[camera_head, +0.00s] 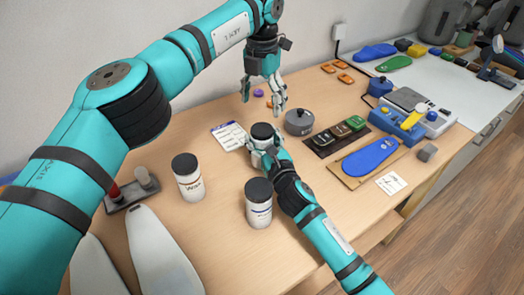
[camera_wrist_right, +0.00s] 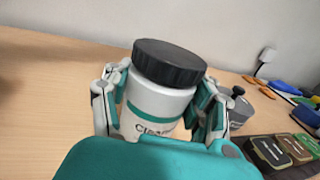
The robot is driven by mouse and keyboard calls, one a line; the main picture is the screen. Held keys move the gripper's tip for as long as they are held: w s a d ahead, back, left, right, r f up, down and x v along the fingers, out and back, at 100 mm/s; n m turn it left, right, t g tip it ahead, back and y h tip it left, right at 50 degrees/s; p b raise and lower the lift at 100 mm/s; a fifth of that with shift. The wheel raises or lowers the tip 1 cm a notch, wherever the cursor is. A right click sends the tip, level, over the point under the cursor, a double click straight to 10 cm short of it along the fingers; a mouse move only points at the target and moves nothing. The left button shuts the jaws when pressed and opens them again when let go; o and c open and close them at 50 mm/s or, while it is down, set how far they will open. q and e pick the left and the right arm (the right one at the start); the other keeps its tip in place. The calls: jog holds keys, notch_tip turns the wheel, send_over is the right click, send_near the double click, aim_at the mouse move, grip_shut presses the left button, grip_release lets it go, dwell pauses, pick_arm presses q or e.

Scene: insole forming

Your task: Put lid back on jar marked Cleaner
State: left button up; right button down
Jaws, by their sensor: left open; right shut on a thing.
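The white jar (camera_wrist_right: 152,108) has a teal band and lettering starting "Cl", the rest partly hidden. A black lid (camera_wrist_right: 169,63) sits on its top; I cannot tell whether it is screwed tight. In the head view the lid (camera_head: 262,131) shows above my right gripper (camera_head: 263,153). My right gripper (camera_wrist_right: 160,100) is shut around the jar's body, one finger on each side, with the jar upright on or just above the table. My left gripper (camera_head: 263,103) is open and empty, above and behind the jar, apart from the lid.
A jar marked Wax (camera_head: 188,180) and another black-lidded jar (camera_head: 259,205) stand nearby. A grey lidded pot (camera_head: 299,122), dark tray of pads (camera_head: 338,137) and blue insole (camera_head: 370,158) lie to the right. A label card (camera_head: 229,135) lies behind left.

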aim_at(262, 129)
pick_arm(q)
jog(key=n, duration=0.7)
jog(key=shift+n, duration=0.4)
jog(key=n, duration=0.9)
jog(key=shift+f, duration=4.05)
